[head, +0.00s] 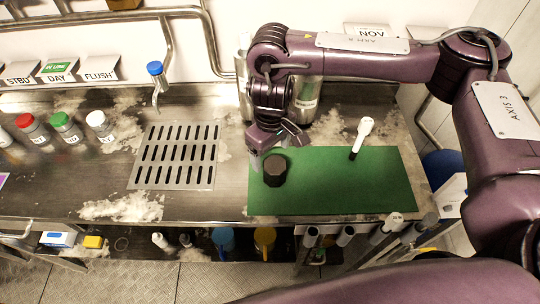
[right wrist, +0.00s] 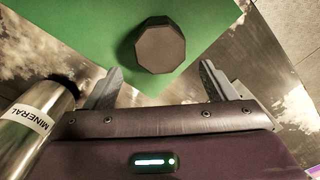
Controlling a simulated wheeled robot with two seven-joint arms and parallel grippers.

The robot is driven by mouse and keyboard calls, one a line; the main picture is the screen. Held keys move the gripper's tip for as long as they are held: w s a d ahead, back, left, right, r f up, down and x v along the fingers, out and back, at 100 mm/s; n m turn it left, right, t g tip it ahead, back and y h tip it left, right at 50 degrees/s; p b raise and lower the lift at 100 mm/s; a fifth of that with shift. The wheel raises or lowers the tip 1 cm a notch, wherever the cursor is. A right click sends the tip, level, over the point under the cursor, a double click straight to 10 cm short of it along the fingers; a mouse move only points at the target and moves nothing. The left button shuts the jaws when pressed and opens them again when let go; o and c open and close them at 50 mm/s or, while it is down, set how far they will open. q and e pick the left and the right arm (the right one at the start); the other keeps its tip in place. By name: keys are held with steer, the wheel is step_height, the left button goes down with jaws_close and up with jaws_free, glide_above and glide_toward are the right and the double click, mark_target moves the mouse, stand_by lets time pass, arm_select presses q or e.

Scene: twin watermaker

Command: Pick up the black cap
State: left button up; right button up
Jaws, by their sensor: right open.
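The black cap (head: 275,170) is a dark faceted piece standing on the left part of a green mat (head: 340,190). In the right wrist view the cap (right wrist: 160,45) lies ahead of my right gripper, between the lines of its two fingers and beyond their tips. My right gripper (head: 268,150) is at the mat's upper left corner, close to the cap. In the right wrist view the jaws (right wrist: 165,80) are apart with nothing between them. My left gripper is not in view.
A metal cylinder marked MINERAL (right wrist: 35,115) stands close beside my right gripper. A white-topped black tool (head: 361,138) stands on the mat. A slotted drain (head: 175,155) and bottles with red (head: 25,121), green and white caps are to the left.

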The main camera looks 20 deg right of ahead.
mark_target(273, 164)
steer(key=shift+f, duration=0.55)
steer(key=shift+s+d+f, duration=0.1)
steer(key=shift+s+f, duration=0.2)
steer(key=shift+f, duration=0.25)
steer(key=shift+s+f, duration=0.3)
steer(key=shift+f, duration=0.2)
step_height(273, 164, down, 4)
steer(key=shift+w+d+r+b, duration=0.1)
steer(key=shift+r+b, duration=0.05)
steer(key=shift+b, duration=0.2)
steer(key=shift+f, duration=0.25)
steer(key=c, duration=1.1)
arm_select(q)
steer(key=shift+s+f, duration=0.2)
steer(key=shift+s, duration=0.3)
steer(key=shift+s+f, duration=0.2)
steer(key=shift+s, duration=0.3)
arm_select(e)
steer(key=shift+o, duration=0.2)
steer(key=shift+r, duration=0.15)
